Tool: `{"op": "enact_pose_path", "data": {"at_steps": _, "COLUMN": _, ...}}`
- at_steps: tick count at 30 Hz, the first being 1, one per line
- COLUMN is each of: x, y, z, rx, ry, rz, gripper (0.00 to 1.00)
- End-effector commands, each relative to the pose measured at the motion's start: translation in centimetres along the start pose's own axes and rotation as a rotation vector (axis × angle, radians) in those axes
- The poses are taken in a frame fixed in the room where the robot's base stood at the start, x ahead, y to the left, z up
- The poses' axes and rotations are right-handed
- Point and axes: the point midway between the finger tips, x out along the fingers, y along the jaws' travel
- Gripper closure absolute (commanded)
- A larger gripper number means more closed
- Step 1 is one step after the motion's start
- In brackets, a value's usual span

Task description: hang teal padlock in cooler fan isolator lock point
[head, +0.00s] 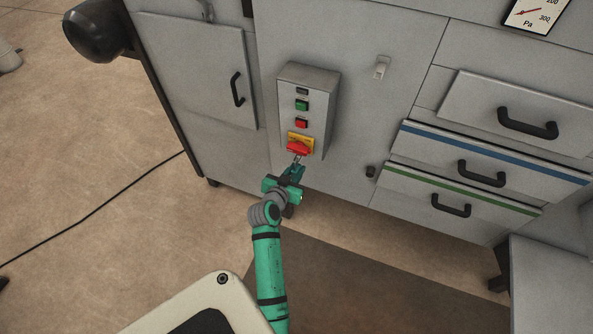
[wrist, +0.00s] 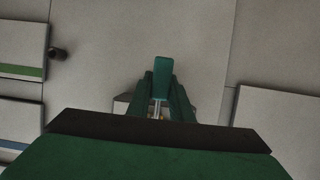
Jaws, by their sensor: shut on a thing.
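The teal padlock (wrist: 162,78) is held between the two fingers of my gripper (wrist: 166,98) in the wrist view, with its metal shackle pointing toward the control box. In the head view my gripper (head: 290,178) is just below the isolator, and the padlock (head: 298,170) shows small at its tip. The isolator is a red handle (head: 299,148) on a yellow plate (head: 294,135), low on the grey control box (head: 309,95). The shackle appears at the handle's lower edge. Whether it passes through the lock point cannot be told; my gripper hides most of this area in the wrist view.
The box carries a green button (head: 302,105) and a red button (head: 302,123) above the isolator. Drawers with black handles (head: 482,173) stand to the right, a cabinet door (head: 205,65) to the left. A dark knob (head: 371,171) sits right of the box. Floor below is open.

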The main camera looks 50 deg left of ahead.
Motion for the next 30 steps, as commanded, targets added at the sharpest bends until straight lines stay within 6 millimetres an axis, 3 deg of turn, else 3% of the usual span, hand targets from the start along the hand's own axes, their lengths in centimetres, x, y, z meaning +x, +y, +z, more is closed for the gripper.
{"op": "enact_pose_path", "data": {"at_steps": 2, "x": 0.0, "y": -0.1, "z": 0.0, "rx": 0.000, "ry": 0.001, "rz": -0.002, "gripper": 1.00}}
{"op": "enact_pose_path", "data": {"at_steps": 3, "x": 0.0, "y": -0.1, "z": 0.0, "rx": 0.000, "ry": 0.001, "rz": -0.001, "gripper": 0.74}}
{"op": "enact_pose_path", "data": {"at_steps": 5, "x": 0.0, "y": 0.0, "z": 0.0, "rx": 0.001, "ry": 0.001, "rz": -0.001, "gripper": 0.59}}
{"op": "enact_pose_path", "data": {"at_steps": 17, "x": -0.6, "y": -0.1, "z": 0.1, "rx": 0.000, "ry": 0.000, "rz": -0.001, "gripper": 0.59}}
{"op": "enact_pose_path", "data": {"at_steps": 30, "x": -8.0, "y": 0.2, "z": 0.0, "rx": 0.003, "ry": 0.000, "rz": 0.002, "gripper": 0.59}}
